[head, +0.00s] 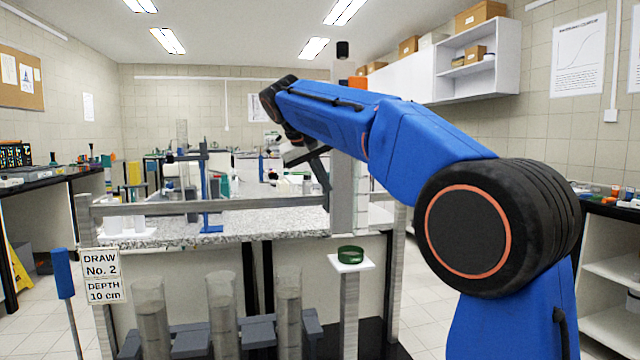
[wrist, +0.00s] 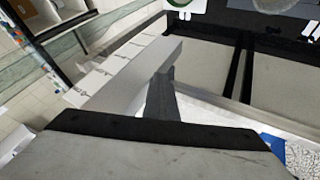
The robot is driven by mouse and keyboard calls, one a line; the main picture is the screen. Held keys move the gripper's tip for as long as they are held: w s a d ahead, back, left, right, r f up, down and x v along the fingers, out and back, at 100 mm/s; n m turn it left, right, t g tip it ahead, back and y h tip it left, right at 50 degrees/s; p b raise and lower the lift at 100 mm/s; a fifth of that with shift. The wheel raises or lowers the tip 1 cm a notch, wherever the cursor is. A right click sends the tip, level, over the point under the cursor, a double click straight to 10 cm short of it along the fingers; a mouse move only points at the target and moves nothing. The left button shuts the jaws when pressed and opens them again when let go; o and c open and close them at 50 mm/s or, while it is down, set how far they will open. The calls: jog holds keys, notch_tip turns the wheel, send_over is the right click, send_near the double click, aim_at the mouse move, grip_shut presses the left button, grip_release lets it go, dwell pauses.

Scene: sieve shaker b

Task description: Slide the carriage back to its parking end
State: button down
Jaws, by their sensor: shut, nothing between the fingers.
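The carriage appears to be the tall pale upright (head: 343,200) at the right end of the grey horizontal rail (head: 265,204); its joint with the rail is partly hidden by my arm. My gripper (head: 326,192) points down just left of this upright, its fingers dark and together. In the wrist view, the shut fingers (wrist: 161,80) lie beside a long pale bar with tick marks (wrist: 125,75), which seems to be the same upright. I cannot tell whether they touch it. Nothing shows between the fingers.
A green dish (head: 350,254) sits on a small white platform below the rail. Several clear tubes (head: 222,310) stand in front, left of it. A sign (head: 101,276) hangs at the rail's left end, near a blue-handled rod (head: 64,273). A speckled bench (head: 270,222) lies behind the rail.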

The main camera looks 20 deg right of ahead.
jog(key=d, duration=1.5)
jog(key=shift+d, duration=0.2)
